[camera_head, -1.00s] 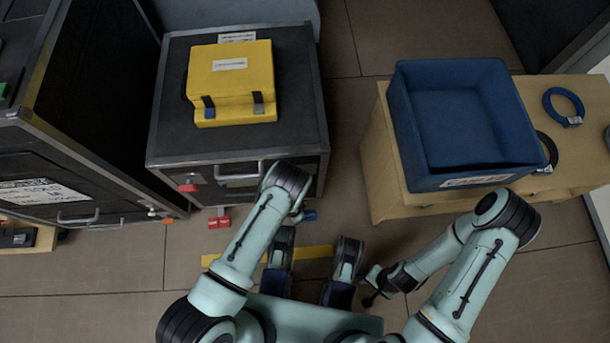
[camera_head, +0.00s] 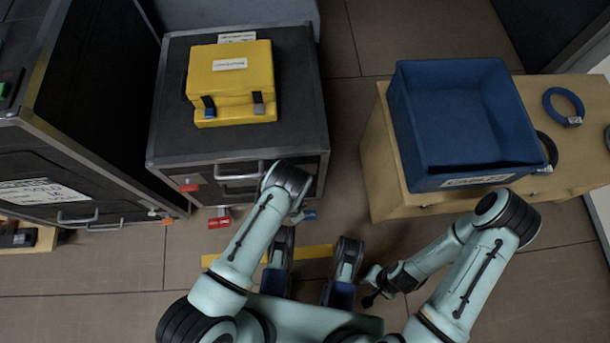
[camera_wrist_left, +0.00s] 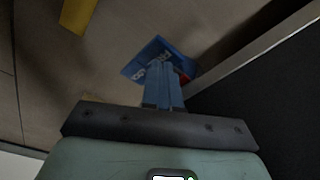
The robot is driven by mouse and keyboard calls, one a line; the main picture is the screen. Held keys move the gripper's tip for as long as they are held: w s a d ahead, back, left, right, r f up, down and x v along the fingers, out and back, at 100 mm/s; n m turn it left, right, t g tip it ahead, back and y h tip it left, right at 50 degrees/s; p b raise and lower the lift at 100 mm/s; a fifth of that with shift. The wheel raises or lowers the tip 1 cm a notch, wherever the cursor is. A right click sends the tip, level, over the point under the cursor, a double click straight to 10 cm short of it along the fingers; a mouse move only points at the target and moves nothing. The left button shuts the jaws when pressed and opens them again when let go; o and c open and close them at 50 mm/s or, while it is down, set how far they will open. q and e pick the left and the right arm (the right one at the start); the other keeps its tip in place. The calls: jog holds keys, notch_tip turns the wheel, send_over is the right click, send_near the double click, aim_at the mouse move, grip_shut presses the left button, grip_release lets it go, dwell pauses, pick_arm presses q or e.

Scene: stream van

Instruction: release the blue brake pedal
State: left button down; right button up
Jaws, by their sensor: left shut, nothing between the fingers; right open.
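The blue brake pedal (camera_head: 309,215) shows as a small patch at the foot of the dark case, mostly hidden behind my left arm. In the left wrist view it is a tilted blue plate (camera_wrist_left: 148,57) with white lettering. My left gripper (camera_wrist_left: 166,66) is shut and empty, its fingertips over the pedal plate; I cannot tell whether they touch it. In the head view the left gripper is largely hidden by its own arm. My right gripper (camera_head: 371,286) is open and empty above the floor, away from the pedal.
A red pedal (camera_head: 218,221) sits left of the blue one. The dark case (camera_head: 170,130) carries a yellow box (camera_head: 232,80). A wooden table (camera_head: 378,170) with a blue bin (camera_head: 467,181) stands at right. A yellow strip (camera_head: 315,252) marks the floor. Open floor lies between case and table.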

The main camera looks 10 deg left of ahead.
pick_arm(q)
jog(key=shift+f, duration=1.2)
dwell(0.5)
jog(key=shift+r, duration=0.1)
jog(key=shift+r+p, duration=2.75)
jog(key=shift+r, duration=0.7)
jog(key=shift+s, duration=0.1)
